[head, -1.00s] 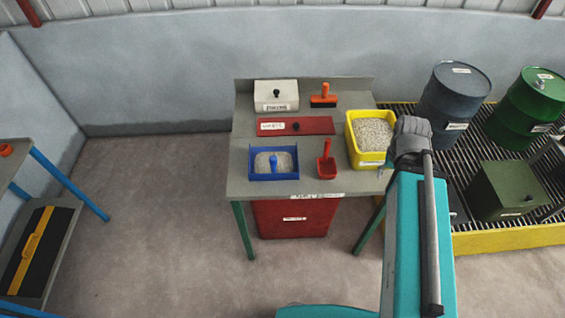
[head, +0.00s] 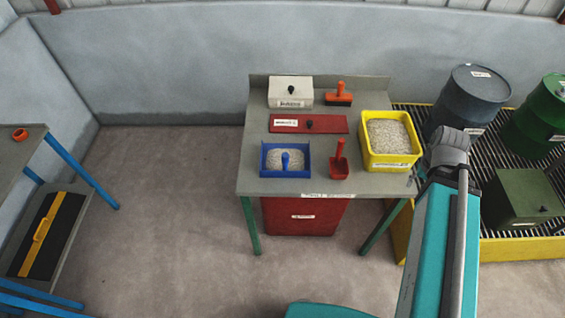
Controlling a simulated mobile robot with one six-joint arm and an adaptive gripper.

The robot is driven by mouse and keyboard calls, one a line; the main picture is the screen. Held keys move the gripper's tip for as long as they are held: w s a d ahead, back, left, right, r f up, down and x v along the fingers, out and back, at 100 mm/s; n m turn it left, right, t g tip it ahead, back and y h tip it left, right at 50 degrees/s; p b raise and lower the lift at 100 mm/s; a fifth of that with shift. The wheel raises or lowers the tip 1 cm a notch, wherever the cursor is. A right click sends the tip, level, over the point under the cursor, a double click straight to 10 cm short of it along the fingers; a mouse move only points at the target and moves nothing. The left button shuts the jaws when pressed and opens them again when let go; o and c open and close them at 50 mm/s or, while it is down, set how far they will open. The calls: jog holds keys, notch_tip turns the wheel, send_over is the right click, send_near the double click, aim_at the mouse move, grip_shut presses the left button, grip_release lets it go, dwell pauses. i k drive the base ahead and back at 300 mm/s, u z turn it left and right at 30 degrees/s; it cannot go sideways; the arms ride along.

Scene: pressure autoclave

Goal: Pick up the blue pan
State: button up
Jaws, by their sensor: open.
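The blue pan (head: 271,173) sits on the front left of the grey workbench top. It holds pale granules, and a blue handle (head: 286,161) stands up in it. My arm reaches in from the lower right. Only a small part of my gripper (head: 412,180) shows, open, beside the bench's right front edge and below the yellow tub. It is well to the right of the pan and apart from it. My wrist hides most of the gripper.
Drums (head: 470,98) stand right.

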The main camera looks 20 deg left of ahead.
aim_at(277, 160)
jog(key=k, duration=1.6)
jog(key=u, duration=0.75)
jog(key=i, duration=1)
